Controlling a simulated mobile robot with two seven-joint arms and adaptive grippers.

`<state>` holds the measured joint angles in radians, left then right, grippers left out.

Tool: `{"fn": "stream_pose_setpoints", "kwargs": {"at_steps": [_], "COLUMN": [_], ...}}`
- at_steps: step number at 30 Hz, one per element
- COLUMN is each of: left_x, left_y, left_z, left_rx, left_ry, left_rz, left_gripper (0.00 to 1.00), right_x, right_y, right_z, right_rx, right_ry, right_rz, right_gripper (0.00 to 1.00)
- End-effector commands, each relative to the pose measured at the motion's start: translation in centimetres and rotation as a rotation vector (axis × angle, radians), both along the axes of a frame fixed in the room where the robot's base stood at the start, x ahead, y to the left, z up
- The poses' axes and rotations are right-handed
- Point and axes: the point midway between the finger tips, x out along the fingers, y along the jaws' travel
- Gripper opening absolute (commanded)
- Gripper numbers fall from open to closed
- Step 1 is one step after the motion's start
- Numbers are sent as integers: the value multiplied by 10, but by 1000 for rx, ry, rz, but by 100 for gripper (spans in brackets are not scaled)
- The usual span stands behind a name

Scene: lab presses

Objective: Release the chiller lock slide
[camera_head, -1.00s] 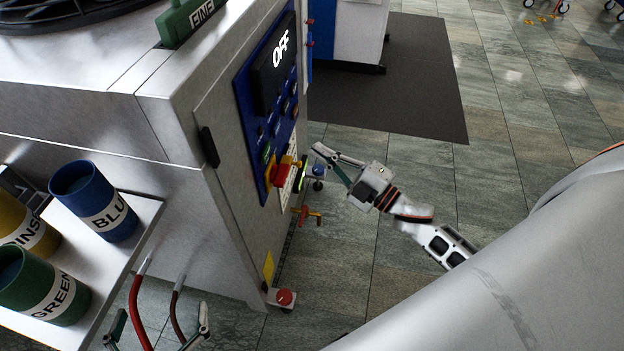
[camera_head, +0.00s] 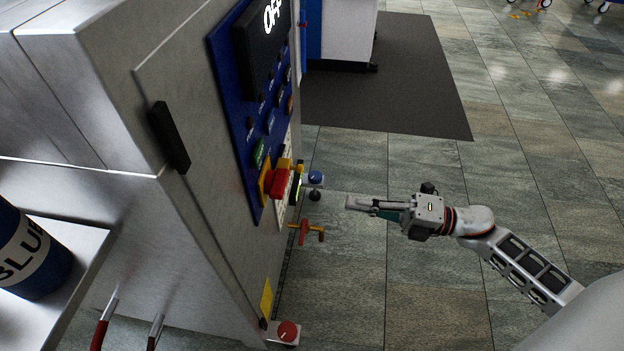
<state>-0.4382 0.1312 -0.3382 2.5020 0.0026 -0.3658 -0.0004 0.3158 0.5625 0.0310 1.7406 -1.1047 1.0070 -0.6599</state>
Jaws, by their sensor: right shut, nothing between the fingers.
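The grey metal cabinet (camera_head: 215,215) fills the left half and carries a blue control panel (camera_head: 243,120) with a display that shows "OFF", partly cut off at the top. On its front are a red block on yellow (camera_head: 279,183), a blue knob (camera_head: 316,178) and a red-and-yellow handle (camera_head: 305,231). I cannot tell for sure which fitting is the lock slide. My right gripper (camera_head: 352,203) is shut and empty. It points left at the cabinet front, with a gap to the blue knob and the handle. My left gripper is not in view.
A red round knob (camera_head: 288,331) on a small base sits low by the cabinet. A dark mat (camera_head: 385,85) lies behind. The tiled floor around my right gripper is clear.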

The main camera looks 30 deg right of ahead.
Motion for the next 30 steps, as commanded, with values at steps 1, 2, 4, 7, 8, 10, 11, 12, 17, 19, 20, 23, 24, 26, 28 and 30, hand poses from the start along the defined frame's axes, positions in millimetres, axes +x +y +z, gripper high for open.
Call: {"fn": "stream_pose_setpoints", "kwargs": {"at_steps": [1,2,4,7,8,10,11,12,17,19,20,23,24,26,28,30], "left_x": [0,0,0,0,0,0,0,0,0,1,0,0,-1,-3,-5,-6], "left_y": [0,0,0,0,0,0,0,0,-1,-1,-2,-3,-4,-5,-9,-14], "left_z": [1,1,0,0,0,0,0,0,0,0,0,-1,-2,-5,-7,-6], "left_rx": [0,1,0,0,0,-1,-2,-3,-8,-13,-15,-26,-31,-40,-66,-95], "left_ry": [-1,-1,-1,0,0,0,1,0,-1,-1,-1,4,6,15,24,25], "left_rz": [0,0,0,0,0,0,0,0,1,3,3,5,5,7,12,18], "left_gripper": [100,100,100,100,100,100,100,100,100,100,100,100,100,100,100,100], "right_x": [0,0,0,2,3,7,9,14,32,41,45,57,61,70,79,85], "right_y": [0,0,0,3,4,10,13,18,42,53,57,73,79,76,71,68], "right_z": [1,1,1,1,1,1,1,1,3,3,3,3,4,2,3,4], "right_rx": [1,1,2,2,3,4,4,4,5,5,5,4,5,0,1,2], "right_ry": [-1,-1,0,-1,0,0,-1,-1,-2,0,0,0,0,3,3,6], "right_rz": [-1,-1,-1,-2,-2,0,0,0,-1,-1,-1,-1,-2,-3,-4,-2], "right_gripper": [0,0,0,0,0,0,0,0,0,0,0,0,0,0,0,0]}}
